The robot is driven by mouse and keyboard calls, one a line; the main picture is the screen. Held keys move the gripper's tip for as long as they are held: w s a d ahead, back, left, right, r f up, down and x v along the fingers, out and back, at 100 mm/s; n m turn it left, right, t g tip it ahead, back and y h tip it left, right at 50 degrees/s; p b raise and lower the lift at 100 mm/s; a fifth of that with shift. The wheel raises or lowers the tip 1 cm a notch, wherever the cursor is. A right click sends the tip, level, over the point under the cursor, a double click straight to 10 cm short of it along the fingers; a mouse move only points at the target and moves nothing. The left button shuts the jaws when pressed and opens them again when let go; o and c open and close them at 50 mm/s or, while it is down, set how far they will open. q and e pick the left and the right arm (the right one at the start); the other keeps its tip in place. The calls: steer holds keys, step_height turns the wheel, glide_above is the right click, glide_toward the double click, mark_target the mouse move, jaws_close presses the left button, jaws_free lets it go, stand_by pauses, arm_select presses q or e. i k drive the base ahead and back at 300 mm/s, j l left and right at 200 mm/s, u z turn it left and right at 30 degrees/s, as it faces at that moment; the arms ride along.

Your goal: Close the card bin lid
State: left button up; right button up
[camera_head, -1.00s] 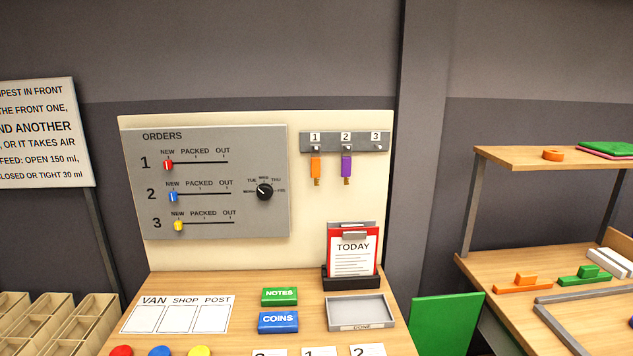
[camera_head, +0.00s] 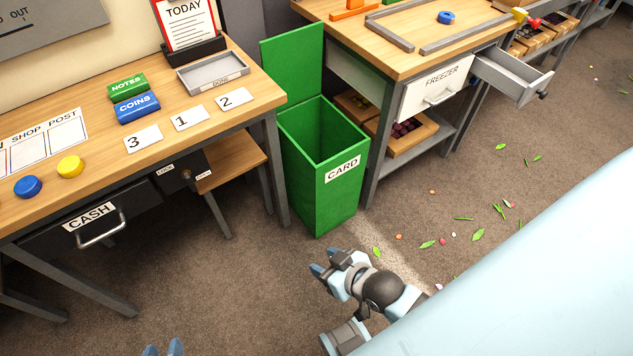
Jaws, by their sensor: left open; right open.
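The green card bin (camera_head: 325,182) stands on the floor between the two tables, with a CARD label on its front. Its green lid (camera_head: 293,63) stands upright at the back, so the bin is open and its dark inside shows. My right gripper (camera_head: 327,270) is open and empty, low in front of the bin and apart from it. My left gripper (camera_head: 163,349) shows only as fingertips at the bottom edge, left of the bin and well apart from it.
A wooden table (camera_head: 265,93) with a cash drawer (camera_head: 92,222) is left of the bin, a small wooden stool (camera_head: 232,162) beside it. Right of the bin stands a bench with a freezer drawer (camera_head: 440,85); another drawer (camera_head: 512,75) sticks out. Leaves and petals litter the open floor.

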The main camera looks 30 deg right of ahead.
mark_target(293, 59)
steer(key=z, duration=1)
